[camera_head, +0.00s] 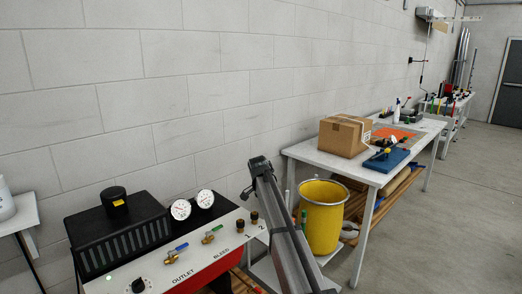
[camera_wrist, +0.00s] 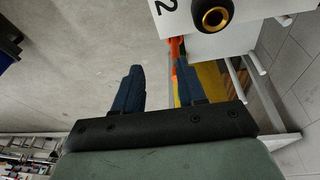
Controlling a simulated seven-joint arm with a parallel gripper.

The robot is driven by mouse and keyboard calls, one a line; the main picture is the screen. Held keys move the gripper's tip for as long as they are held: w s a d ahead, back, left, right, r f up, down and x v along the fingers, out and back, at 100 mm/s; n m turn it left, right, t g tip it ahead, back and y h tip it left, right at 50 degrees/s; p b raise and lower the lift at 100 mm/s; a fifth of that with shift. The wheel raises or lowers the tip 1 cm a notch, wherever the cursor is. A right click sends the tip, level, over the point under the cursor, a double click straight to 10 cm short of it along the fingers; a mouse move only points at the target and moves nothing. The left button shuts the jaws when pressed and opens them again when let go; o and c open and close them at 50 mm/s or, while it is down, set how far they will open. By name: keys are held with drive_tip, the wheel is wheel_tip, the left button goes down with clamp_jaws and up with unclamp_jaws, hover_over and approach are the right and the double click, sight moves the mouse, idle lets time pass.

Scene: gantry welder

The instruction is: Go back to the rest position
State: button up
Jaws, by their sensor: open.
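My gripper (camera_wrist: 158,80) shows in the wrist view with two dark blue fingers apart. Bare grey floor shows between them, and nothing is held. A brass-ringed black fitting (camera_wrist: 213,16) beside the number 2 on the white panel is above and right of the fingers, apart from them. In the head view the white and red panel (camera_head: 205,252) carries two gauges (camera_head: 192,206), a blue-handled valve (camera_head: 177,251) and a green-handled valve (camera_head: 212,234). I cannot make out my gripper in the head view.
A long grey metal piece (camera_head: 285,228) with a black top stands right of the panel. Behind it is a yellow bin (camera_head: 322,222). A white table (camera_head: 400,157) holds a cardboard box (camera_head: 343,137) and a blue tray (camera_head: 386,160). The floor (camera_head: 440,240) at right is clear.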

drive_tip(key=d+f+h, duration=0.1)
drive_tip(key=d+f, duration=0.6)
drive_tip(key=d, duration=0.1)
drive_tip(key=s+d+f+n+g+y, duration=0.1)
drive_tip(key=s+d+f+n+g, duration=0.15)
drive_tip(key=s+f, duration=1.1)
drive_tip(key=s+d+f+n+g, duration=0.1)
drive_tip(key=s+d+f+n, duration=0.15)
drive_tip(key=s+f, duration=1.15)
drive_tip(key=s+f+n+g+y, duration=0.1)
drive_tip(key=s+f, duration=0.4)
drive_tip(key=s, duration=0.8)
drive_tip(key=s+f+n+g+y, duration=0.1)
drive_tip(key=s+f, duration=0.4)
drive_tip(key=s, duration=0.7)
drive_tip(key=s+d+f+n+g, duration=0.1)
drive_tip(key=s+f, duration=0.5)
drive_tip(key=s, duration=0.7)
drive_tip(key=shift+s+n+g+y, duration=0.4)
drive_tip(key=shift+n+g, duration=0.25)
drive_tip(key=shift+n, duration=0.35)
